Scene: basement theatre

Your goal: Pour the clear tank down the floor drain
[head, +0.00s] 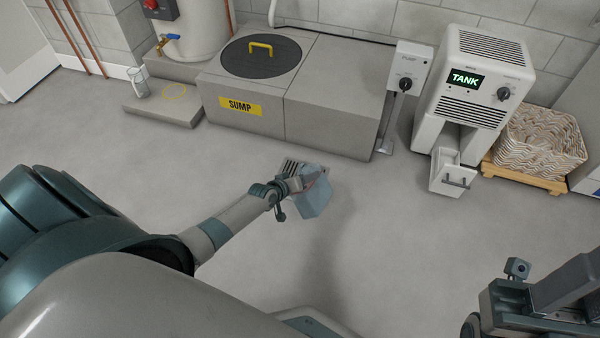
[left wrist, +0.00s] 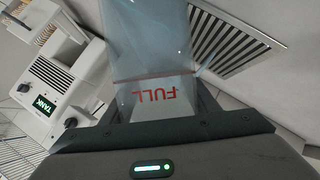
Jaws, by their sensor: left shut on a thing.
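The clear tank (head: 314,198) is a pale blue see-through box. My left gripper (head: 292,185) is shut on it and holds it up just right of the floor drain (head: 291,168). In the left wrist view the tank (left wrist: 150,45) sits between the fingers (left wrist: 158,112), with a red line and the word FULL showing upside down. The slotted drain (left wrist: 232,38) lies beyond it to the right there. The tank looks tilted; I cannot tell how much water is in it. Part of my right gripper (head: 525,300) shows at the lower right; its fingers are not clear.
A dehumidifier (head: 472,85) reads TANK, with its lower drawer (head: 452,180) pulled out. A wicker basket (head: 545,140) stands beside it. The concrete sump box (head: 335,105) and a pump switch (head: 409,75) are behind the drain. A glass (head: 139,82) stands on a low step. Surrounding floor is clear.

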